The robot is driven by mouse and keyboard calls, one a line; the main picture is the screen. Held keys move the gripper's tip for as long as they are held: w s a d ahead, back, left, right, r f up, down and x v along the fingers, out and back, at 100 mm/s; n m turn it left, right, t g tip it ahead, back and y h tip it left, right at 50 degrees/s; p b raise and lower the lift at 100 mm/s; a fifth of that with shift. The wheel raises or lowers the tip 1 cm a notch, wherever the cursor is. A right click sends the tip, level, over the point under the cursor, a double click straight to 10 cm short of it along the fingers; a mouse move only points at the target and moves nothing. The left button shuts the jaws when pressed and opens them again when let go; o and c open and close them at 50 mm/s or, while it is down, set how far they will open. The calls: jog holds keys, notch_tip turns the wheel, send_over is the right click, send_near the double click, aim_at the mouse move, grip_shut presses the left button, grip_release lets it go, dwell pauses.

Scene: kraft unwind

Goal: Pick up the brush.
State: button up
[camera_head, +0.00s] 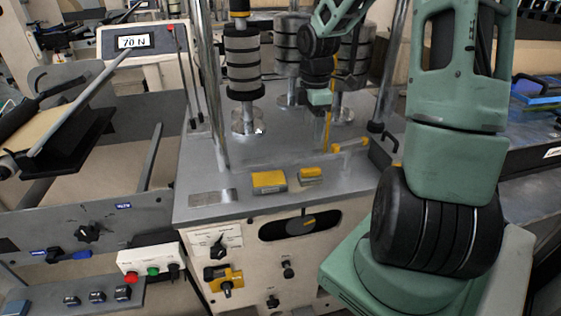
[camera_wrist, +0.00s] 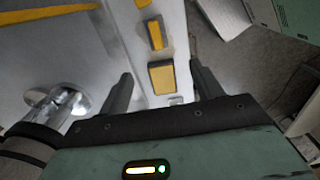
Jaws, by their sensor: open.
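My gripper (camera_wrist: 163,90) is open and empty in the wrist view, with one finger on each side. A second, smaller yellow block (camera_wrist: 155,33) lies farther up the picture. In the head view, two yellow-topped blocks, a larger one (camera_head: 270,181) and a smaller one (camera_head: 311,175), sit near the front edge of the machine top. I cannot tell which, if either, is the brush. My gripper (camera_head: 318,100) is above the machine top, its fingertips unclear there.
The grey machine top (camera_head: 240,165) carries a post with stacked dark discs (camera_head: 243,62) and other chrome posts. A display reading 70 N (camera_head: 134,42) stands at the back left. A chrome post (camera_wrist: 68,102) is left of my gripper.

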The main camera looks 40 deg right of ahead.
send_near(311, 169)
jog(key=f, duration=0.5)
jog(key=shift+w+a+f, duration=0.2)
jog(key=shift+w+f, duration=0.05)
jog(key=shift+s+d+f+p, duration=0.1)
jog(key=shift+f+p, duration=0.3)
jog(key=shift+f, duration=1.05)
jog(key=shift+s+d+f+p, duration=0.1)
jog(key=shift+f+p, duration=0.25)
jog(key=shift+f, duration=1.1)
jog(key=shift+c, duration=0.3)
jog(key=c, duration=1)
